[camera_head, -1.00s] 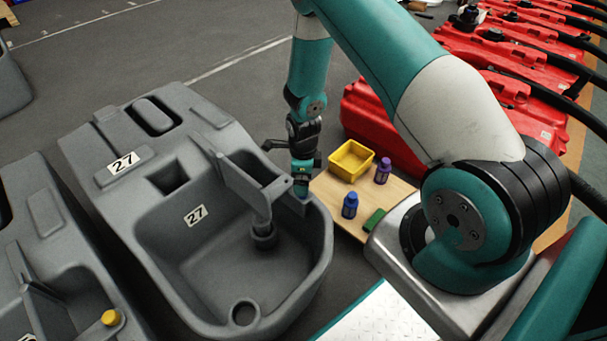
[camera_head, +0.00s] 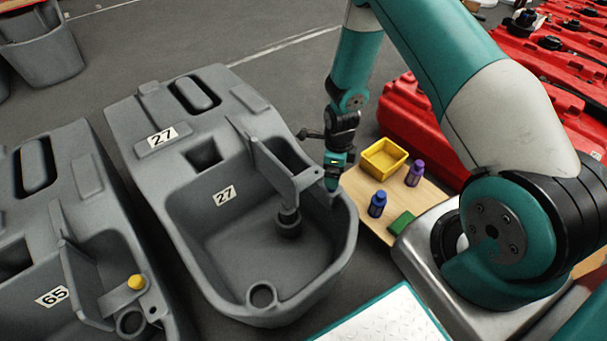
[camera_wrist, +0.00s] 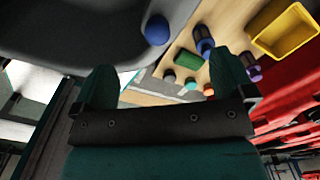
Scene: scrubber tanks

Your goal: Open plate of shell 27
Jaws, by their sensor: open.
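Shell 27 (camera_head: 150,110) is a large grey tank with a deep basin and two labels reading 27. Its plate (camera_head: 270,155) is a grey flap that stands on edge across the basin, with a holed end near the right rim. A blue round knob (camera_wrist: 156,30) shows beyond the fingers, against the grey shell.
Shell 65 (camera_head: 60,200), with a yellow cap (camera_head: 137,282), stands left of shell 27. A wooden board (camera_head: 365,200) on the right holds a yellow bin (camera_head: 383,158), blue bottle (camera_head: 377,204), purple bottle (camera_head: 414,173) and green block (camera_head: 401,222). Red shells (camera_head: 430,130) stand behind.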

